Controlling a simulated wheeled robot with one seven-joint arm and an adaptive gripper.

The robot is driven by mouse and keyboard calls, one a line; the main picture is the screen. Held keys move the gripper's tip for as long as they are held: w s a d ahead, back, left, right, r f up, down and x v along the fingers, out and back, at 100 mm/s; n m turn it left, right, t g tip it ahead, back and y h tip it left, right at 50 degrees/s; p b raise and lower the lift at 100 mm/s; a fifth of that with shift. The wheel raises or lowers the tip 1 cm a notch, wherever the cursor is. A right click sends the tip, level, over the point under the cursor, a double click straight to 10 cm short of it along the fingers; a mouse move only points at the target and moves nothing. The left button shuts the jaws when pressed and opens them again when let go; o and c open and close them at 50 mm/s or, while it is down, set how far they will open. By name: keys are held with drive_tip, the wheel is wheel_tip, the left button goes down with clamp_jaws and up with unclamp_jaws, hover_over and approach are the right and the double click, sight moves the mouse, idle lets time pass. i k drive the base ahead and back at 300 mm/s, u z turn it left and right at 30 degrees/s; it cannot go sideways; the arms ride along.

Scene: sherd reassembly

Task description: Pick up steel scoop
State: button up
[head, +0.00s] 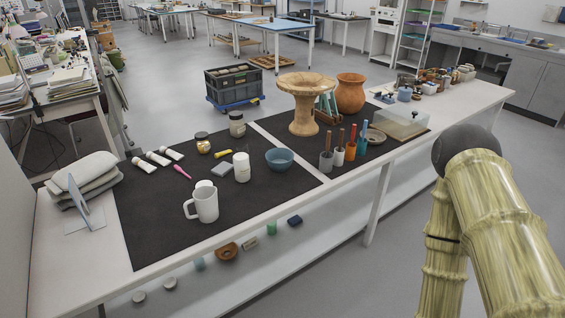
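The work table (85,262) carries dark mats (150,230). My arm shows at the right, off the table's front side. My gripper is not in view.
A wooden pedestal (305,104), an orange vase (350,93), tool cups (326,162) and a clear box (402,125) stand farther right. Grey bags (85,172) lie at the left end. The near mat's front is clear. A dark crate (234,89) stands behind.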

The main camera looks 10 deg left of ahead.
sight(328, 138)
drive_tip(key=z, duration=0.05)
drive_tip(key=k, duration=0.5)
drive_tip(key=u, duration=1.1)
drive_tip(key=i, duration=1.05)
drive_tip(key=z, duration=0.25)
